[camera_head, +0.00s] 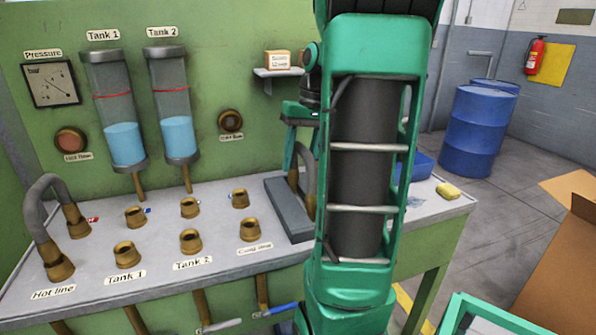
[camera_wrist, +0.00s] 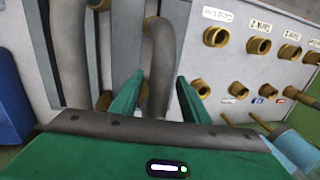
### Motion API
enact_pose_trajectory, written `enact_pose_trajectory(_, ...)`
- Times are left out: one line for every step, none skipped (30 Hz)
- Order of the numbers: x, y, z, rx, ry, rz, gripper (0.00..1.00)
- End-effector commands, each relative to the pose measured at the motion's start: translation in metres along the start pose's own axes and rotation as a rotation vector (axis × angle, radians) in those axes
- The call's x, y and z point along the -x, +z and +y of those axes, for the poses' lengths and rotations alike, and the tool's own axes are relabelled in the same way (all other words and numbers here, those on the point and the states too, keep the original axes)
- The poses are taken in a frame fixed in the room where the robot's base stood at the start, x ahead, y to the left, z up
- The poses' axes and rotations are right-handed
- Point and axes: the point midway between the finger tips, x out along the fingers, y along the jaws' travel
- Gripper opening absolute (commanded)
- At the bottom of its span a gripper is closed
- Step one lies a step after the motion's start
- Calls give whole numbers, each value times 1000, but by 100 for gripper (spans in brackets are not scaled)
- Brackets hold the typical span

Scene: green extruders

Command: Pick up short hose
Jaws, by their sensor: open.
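In the wrist view my gripper (camera_wrist: 160,84) is open, with a green finger on each side of a grey hose (camera_wrist: 162,50). The hose's brass end shows at its top, and its lower part passes down between the fingers. I cannot tell whether the fingers touch it. A second, thicker-looking grey hose (camera_wrist: 69,50) stands to the left. In the head view a grey hose (camera_head: 309,180) beside the dark grey block (camera_head: 288,212) is partly hidden by my arm. Which one is the short hose is not certain.
Another curved hose (camera_head: 45,200) with brass ends sits at the Hot line on the workbench (camera_head: 200,270). Several brass fittings (camera_head: 190,240) stand in rows on the bench. Tanks (camera_head: 120,115) stand behind. Blue barrels (camera_head: 478,130) stand beyond.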

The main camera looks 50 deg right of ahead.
Motion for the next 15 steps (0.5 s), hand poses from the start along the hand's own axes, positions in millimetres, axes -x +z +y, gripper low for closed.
enact_pose_trajectory(-6, 1, 0, 0, 0, -3, 42)
enact_pose_trajectory(-8, 1, 0, 0, 0, -3, 42)
enact_pose_trajectory(-10, 0, 0, 0, 0, -2, 42)
enact_pose_trajectory(-11, 0, 0, -1, 0, -1, 42)
enact_pose_trajectory(-12, 0, 0, -1, 1, -1, 42)
enact_pose_trajectory(-12, 0, 1, -1, 1, -1, 42)
enact_pose_trajectory(-12, 0, 1, -1, 1, 0, 42)
enact_pose_trajectory(-12, 0, 1, -1, 1, 0, 42)
enact_pose_trajectory(-12, 0, 1, -1, 1, 0, 42)
enact_pose_trajectory(-12, 0, 1, -1, 1, -1, 42)
enact_pose_trajectory(-12, 0, 1, -1, 1, -1, 42)
enact_pose_trajectory(-12, 0, 1, -1, 1, -1, 35)
enact_pose_trajectory(-12, 0, 1, -1, 1, -1, 27)
enact_pose_trajectory(-12, 0, 1, -1, 1, -1, 20)
enact_pose_trajectory(-12, 0, 1, -1, 1, -1, 11)
